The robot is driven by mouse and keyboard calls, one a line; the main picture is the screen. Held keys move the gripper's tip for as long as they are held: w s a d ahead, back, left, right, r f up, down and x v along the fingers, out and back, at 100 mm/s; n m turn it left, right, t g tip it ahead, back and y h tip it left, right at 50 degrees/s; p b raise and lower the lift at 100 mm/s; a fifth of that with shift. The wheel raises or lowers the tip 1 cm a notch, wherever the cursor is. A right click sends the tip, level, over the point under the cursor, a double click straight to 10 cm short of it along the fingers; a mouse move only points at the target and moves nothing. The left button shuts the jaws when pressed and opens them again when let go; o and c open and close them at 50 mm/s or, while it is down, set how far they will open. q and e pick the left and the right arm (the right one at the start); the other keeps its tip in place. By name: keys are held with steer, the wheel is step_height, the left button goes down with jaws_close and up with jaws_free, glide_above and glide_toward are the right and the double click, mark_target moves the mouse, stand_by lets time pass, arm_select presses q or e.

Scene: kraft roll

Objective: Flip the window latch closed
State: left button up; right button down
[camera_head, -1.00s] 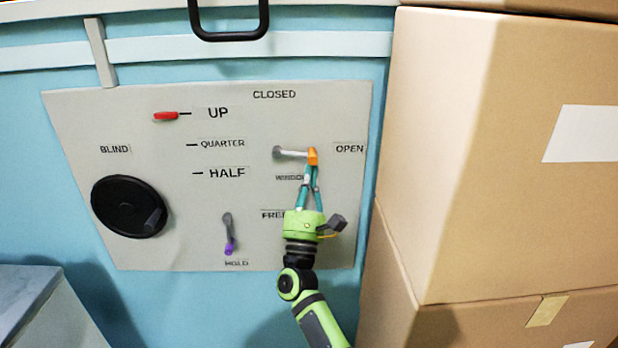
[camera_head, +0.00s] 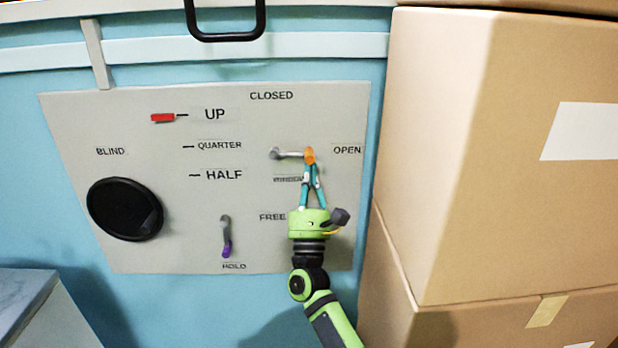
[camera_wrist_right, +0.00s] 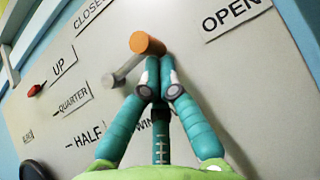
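The window latch is a grey lever with an orange end (camera_head: 309,155) on the grey panel. It points right, toward the OPEN label (camera_head: 347,150), and the CLOSED label (camera_head: 271,96) is above it. My right gripper (camera_head: 313,167) comes from below with its teal fingertips just under the orange end. In the right wrist view the orange end (camera_wrist_right: 147,43) is just beyond the fingertips (camera_wrist_right: 160,68), which are together with nothing seen between them. I cannot tell whether they touch it. My left gripper is not in view.
On the panel are a red handle (camera_head: 163,118) at UP, a round black knob (camera_head: 124,209) at BLIND and a purple-tipped lever (camera_head: 226,238) pointing down at HOLD. Cardboard boxes (camera_head: 430,150) stand close on the right. A black handle (camera_head: 226,35) is above.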

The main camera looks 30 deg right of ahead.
mark_target(309, 155)
steer(key=shift+r, duration=0.2)
steer(key=shift+s+d+r+b, duration=0.15)
steer(key=shift+r+b, duration=0.35)
steer(key=shift+r, duration=0.15)
steer(key=shift+s+d+r+b, duration=0.15)
steer(key=shift+r+b, duration=0.35)
steer(key=shift+r, duration=0.1)
steer(key=shift+r+b, duration=0.45)
steer(key=shift+r, duration=0.5)
steer(key=shift+w+a+r, duration=0.1)
steer(key=shift+a+r, duration=0.05)
steer(key=shift+r, duration=0.35)
steer(key=shift+w+a+r, duration=0.1)
steer(key=shift+r, duration=0.4)
steer(key=n+t+y, duration=0.1)
steer(key=n, duration=0.1)
steer(key=r+n+y, duration=0.1)
steer(key=y, duration=0.1)
steer(key=shift+w+a+n+t, duration=0.1)
steer(key=shift+a+n+t, duration=0.1)
steer(key=shift+n+t, duration=0.2)
steer(key=shift+w+a+r, duration=0.2)
steer(key=shift+a+r, duration=0.1)
steer(key=shift+f, duration=0.1)
steer(key=v, duration=1.2)
